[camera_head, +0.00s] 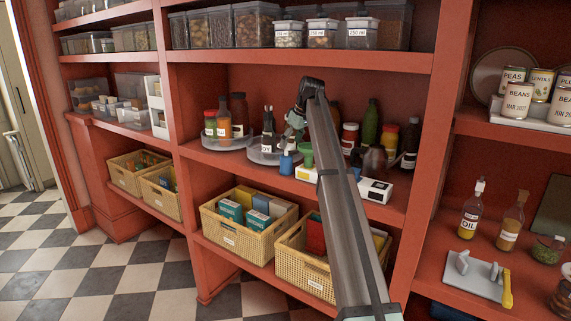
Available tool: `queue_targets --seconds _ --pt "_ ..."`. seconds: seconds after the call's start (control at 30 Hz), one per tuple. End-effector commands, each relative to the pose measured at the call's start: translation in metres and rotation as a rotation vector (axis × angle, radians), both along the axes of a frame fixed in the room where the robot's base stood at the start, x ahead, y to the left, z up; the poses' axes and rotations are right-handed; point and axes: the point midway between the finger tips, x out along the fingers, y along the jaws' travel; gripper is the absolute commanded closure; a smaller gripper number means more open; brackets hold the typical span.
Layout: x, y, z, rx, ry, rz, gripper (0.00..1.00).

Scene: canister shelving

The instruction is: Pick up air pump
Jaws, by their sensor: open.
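My arm reaches up to the middle shelf and bends down at its end. My gripper (296,124) is there, open, small in view and partly hidden by the arm. I cannot tell for sure which thing is the air pump. A small blue object (286,164) stands on the shelf near the front edge, below my gripper and apart from it. A green object (305,157) with a wide top stands just right of it, partly beside my arm. No object shows in my gripper.
A round turntable (255,157) with dark bottles is left of my gripper. White boxes (375,190) and several bottles (370,124) stand to the right, behind and beside my arm. The shelf above holds clear bins (255,24). Wicker baskets (232,238) sit below.

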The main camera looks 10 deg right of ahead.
Motion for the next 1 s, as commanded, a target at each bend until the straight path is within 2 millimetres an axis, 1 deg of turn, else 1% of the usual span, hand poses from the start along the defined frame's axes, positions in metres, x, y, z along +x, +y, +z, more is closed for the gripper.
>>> queue_targets --seconds 0.17,0.4,0.5,0.67,0.77,0.8,0.87,0.9,1.0 --pt "0.003 0.006 -0.012 0.0 0.001 0.001 0.18" --pt "0.012 0.014 -0.041 0.0 0.001 0.001 0.18" --pt "0.013 0.015 -0.045 0.0 0.0 0.001 0.18" --pt "0.014 0.015 -0.046 0.0 0.0 0.001 0.18" --pt "0.014 0.015 -0.046 0.0 0.0 0.001 0.5" --pt "0.013 0.015 -0.046 0.0 0.0 0.001 0.64" --pt "0.013 0.015 -0.046 0.0 0.0 0.001 0.86" --pt "0.013 0.016 -0.046 0.0 0.0 0.001 1.0" --pt "0.014 0.016 -0.045 0.0 -0.001 0.001 1.0"
